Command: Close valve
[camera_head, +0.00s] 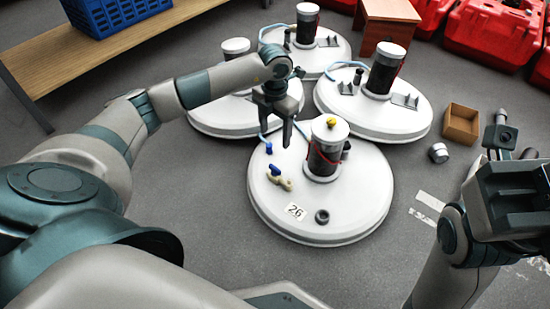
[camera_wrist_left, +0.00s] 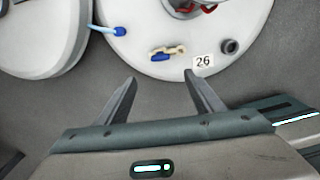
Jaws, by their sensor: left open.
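The valve (camera_head: 279,178), a cream body with a blue handle, sits on the white lid of the nearest tank (camera_head: 350,215), left of the dark cylinder. It also shows in the left wrist view (camera_wrist_left: 168,52), where the blue handle points left. My left gripper (camera_head: 276,142) is open and empty above the lid's far left part, its fingers pointing down. In the left wrist view its fingertips (camera_wrist_left: 160,76) are spread, with the valve ahead between them and not touched. My right gripper (camera_head: 502,135) is at the right edge; its opening cannot be made out.
A dark cylinder (camera_head: 326,150) with a yellow knob stands on the same lid. A 26 label (camera_head: 295,210) and a dark ring (camera_head: 322,216) lie in front. A blue hose end (camera_head: 269,148) is near my left fingers. Several other tanks stand behind; a small box (camera_head: 461,124) is right.

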